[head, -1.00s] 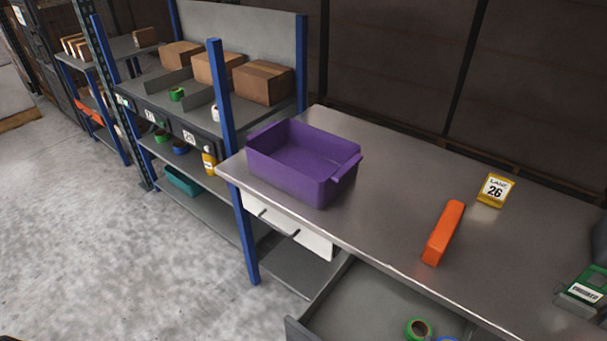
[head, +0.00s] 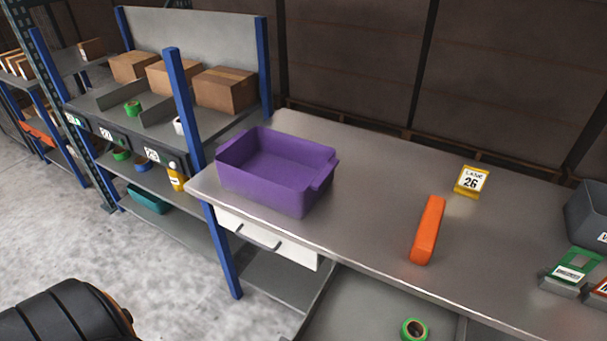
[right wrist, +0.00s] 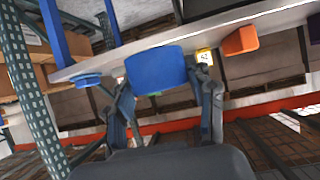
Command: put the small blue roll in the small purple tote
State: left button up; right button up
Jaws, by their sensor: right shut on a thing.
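The purple tote (head: 236,187) stands upright on the left end of the metal worktable in the head view, and its visible inside is empty. In the right wrist view a blue thing (right wrist: 158,68), which looks like the small blue roll seen close up, is between the fingers of my right gripper (right wrist: 162,95). My right gripper is shut on it. The head view does not show my right gripper or this roll. My left gripper is not in view.
On the metal worktable (head: 345,190) stand an orange block (head: 427,230) and a yellow lane 26 sign (head: 471,181). A green roll (head: 414,330) lies in the open grey drawer (head: 365,312) below the table edge. A blue post (head: 183,110) rises left of the tote.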

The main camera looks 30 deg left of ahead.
aim_at(278, 181)
jog(key=j+z, duration=0.25)
jog(key=j, duration=0.95)
jog(key=k+j+z, duration=0.1)
jog(key=j+z, duration=0.15)
jog(key=j, duration=0.9)
